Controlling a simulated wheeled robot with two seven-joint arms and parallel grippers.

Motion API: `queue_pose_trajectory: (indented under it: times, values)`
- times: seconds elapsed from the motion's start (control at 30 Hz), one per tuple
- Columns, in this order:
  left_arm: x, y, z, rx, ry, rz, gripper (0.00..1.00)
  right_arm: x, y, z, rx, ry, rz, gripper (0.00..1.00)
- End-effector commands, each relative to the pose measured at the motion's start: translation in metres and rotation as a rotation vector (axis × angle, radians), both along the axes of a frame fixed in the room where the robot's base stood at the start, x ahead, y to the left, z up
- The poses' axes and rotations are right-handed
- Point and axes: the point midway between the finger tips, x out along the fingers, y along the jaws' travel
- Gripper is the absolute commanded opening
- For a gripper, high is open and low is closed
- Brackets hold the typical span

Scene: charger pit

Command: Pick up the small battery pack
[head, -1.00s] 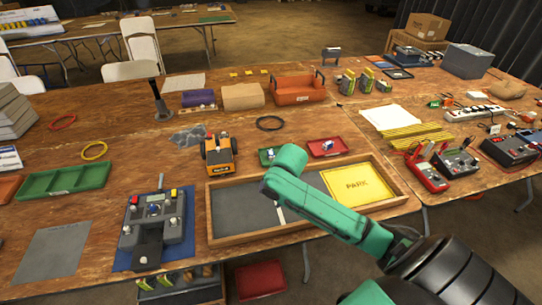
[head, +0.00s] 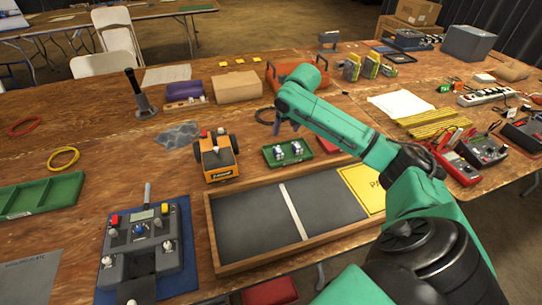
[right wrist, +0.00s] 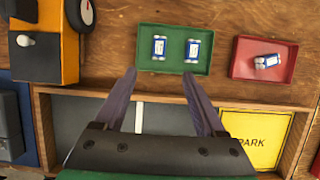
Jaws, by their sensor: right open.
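Two small white-and-blue battery packs stand side by side in a green tray (head: 288,163); the left pack (right wrist: 159,48) and right pack (right wrist: 192,50) show clearly in the right wrist view. Another similar pack (right wrist: 267,62) lies tilted in a red tray (right wrist: 243,70), which my right arm partly hides in the head view. My right gripper (head: 269,121) is open and empty above the table, behind the green tray in the head view. In the right wrist view its fingertips (right wrist: 160,75) point towards the green tray, apart from the packs. My left gripper is not in view.
An orange wheeled robot (head: 216,158) stands left of the green tray. A wooden-framed pit (head: 250,265) with a yellow PARK pad (head: 358,186) lies in front. A controller (head: 143,240) sits at the left.

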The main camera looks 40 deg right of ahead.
Motion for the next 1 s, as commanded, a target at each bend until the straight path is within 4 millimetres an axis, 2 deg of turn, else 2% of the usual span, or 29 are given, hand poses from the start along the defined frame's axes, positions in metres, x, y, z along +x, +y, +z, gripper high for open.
queue_pose_trajectory:
  times: [0.03,0.17,0.23,0.4,0.57,0.77,0.87,1.0]
  values:
    - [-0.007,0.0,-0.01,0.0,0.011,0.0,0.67,0.0,0.0,-0.009,0.0,0.0,0.0,0.72]
    - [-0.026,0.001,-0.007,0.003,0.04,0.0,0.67,0.006,-0.002,-0.022,0.003,0.002,-0.002,0.72]
    - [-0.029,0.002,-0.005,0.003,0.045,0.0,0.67,0.012,-0.003,-0.038,0.004,0.003,-0.002,0.72]
    - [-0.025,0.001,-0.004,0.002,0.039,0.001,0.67,0.028,-0.009,-0.078,0.004,0.002,-0.003,0.72]
    - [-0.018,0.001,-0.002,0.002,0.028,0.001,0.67,0.035,-0.011,-0.097,0.002,0.001,-0.001,0.72]
    - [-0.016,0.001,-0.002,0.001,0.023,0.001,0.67,0.048,-0.015,-0.132,0.003,0.001,-0.002,0.72]
    - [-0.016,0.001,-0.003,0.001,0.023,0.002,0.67,0.051,-0.016,-0.141,0.001,0.001,-0.001,0.72]
    - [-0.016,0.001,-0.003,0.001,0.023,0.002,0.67,0.052,-0.017,-0.141,-0.002,-0.001,0.001,0.72]
